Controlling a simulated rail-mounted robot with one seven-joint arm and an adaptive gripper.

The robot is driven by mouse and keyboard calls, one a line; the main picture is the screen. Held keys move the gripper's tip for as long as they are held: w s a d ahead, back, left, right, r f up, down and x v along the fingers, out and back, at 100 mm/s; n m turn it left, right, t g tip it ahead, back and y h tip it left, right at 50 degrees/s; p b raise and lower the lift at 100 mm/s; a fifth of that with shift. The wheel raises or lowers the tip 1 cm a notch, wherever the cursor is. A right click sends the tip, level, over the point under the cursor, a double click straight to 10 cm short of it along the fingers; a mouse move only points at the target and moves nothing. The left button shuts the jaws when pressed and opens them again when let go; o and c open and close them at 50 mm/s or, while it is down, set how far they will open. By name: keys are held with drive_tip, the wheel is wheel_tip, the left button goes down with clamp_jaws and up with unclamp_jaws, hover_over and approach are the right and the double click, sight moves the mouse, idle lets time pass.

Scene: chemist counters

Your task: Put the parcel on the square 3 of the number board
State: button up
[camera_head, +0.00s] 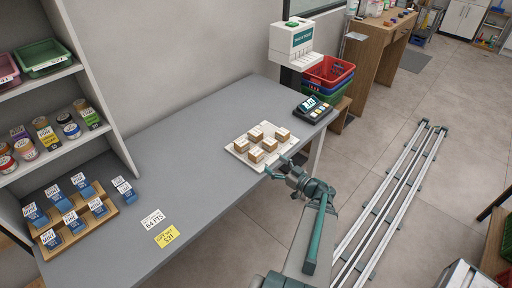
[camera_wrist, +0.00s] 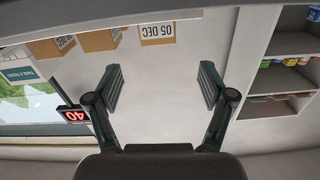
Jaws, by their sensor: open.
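Several small brown parcels with white tops stand on a white board (camera_head: 241,157) on the grey counter in the head view. One parcel (camera_head: 256,155) is at the board's front. No numbers are readable on the board. My gripper (camera_head: 277,167) is at the board's near right edge, low beside the parcels. In the upside-down wrist view my gripper (camera_wrist: 161,87) is open, with nothing between the fingers. A parcel labelled 05 DEC (camera_wrist: 158,34) is ahead of the fingers, apart from them, and stands on a pale slab (camera_wrist: 180,16).
A card terminal (camera_head: 313,107) and a white ticket dispenser (camera_head: 292,42) are beyond the board. A wooden stepped rack (camera_head: 108,212) with blue boxes is at the left, near price cards (camera_head: 166,236). Shelves (camera_head: 62,150) stand behind it.

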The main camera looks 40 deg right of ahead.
sight(256, 151)
drive_tip(key=shift+n, duration=0.4)
drive_tip(key=w, duration=0.3)
drive_tip(key=w+p, duration=0.1)
drive_tip(key=w, duration=0.1)
drive_tip(key=shift+w+a+f, duration=0.2)
drive_tip(key=shift+w+a, duration=0.1)
drive_tip(key=shift+w, duration=0.05)
drive_tip(key=shift+w+r+p, duration=0.15)
drive_tip(key=shift+w+p, duration=0.35)
drive_tip(key=shift+w, duration=0.05)
drive_tip(key=w+p, duration=0.2)
drive_tip(key=w, duration=0.2)
drive_tip(key=shift+a, duration=0.2)
drive_tip(key=shift+c, duration=0.3)
drive_tip(key=c, duration=1.3)
drive_tip(key=shift+c, duration=0.2)
